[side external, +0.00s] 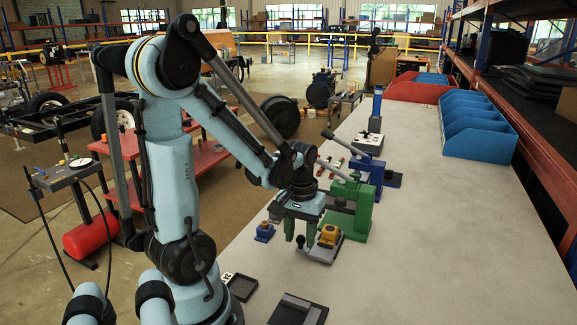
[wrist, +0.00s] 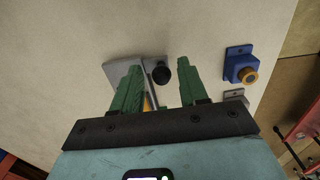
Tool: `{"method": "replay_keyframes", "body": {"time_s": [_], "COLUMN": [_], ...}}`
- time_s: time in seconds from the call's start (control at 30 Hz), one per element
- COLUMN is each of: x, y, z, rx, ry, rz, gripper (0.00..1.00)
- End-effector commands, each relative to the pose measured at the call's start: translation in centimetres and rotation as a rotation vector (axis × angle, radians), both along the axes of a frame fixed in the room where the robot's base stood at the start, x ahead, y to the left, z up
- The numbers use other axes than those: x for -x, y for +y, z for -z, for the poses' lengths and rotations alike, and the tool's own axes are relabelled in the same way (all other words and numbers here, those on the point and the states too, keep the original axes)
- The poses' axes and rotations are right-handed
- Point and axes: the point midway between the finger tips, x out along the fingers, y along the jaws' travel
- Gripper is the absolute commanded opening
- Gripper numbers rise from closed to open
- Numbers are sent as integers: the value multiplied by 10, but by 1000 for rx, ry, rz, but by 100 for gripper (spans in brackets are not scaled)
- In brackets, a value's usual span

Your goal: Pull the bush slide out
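The bush slide is a flat grey plate (side external: 322,252) in front of the green press (side external: 357,208), with a black knob (side external: 300,241) at its near left end. A yellow-orange block (side external: 329,235) sits on the plate. My gripper (side external: 301,236) points down over the knob end, its green fingers apart. In the wrist view, the open fingers of my gripper (wrist: 159,62) lie either side of the black knob (wrist: 161,74), with visible gaps. The grey plate (wrist: 122,70) is partly hidden behind the left finger. I cannot tell the exact fingertip height against the knob.
A blue block with a yellow ring (side external: 264,232) stands left of my gripper; it also shows in the wrist view (wrist: 240,66). A blue press (side external: 368,175) stands behind the green one. Black trays (side external: 298,310) lie nearer. The bench (side external: 440,240) is clear on the right.

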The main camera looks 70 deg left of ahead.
Motion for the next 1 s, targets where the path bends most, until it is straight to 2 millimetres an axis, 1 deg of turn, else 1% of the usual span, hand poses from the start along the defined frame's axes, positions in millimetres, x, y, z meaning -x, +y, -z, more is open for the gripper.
{"method": "replay_keyframes", "body": {"time_s": [0.3,0.47,0.67,1.0], "x": [-1,-1,0,0], "y": [1,2,1,1], "z": [0,-7,-28,-73], "rx": [-4,-4,-4,-4], "ry": [-2,-3,-3,-2], "rz": [-1,-1,-1,-1], "gripper": [48,48,48,48]}}
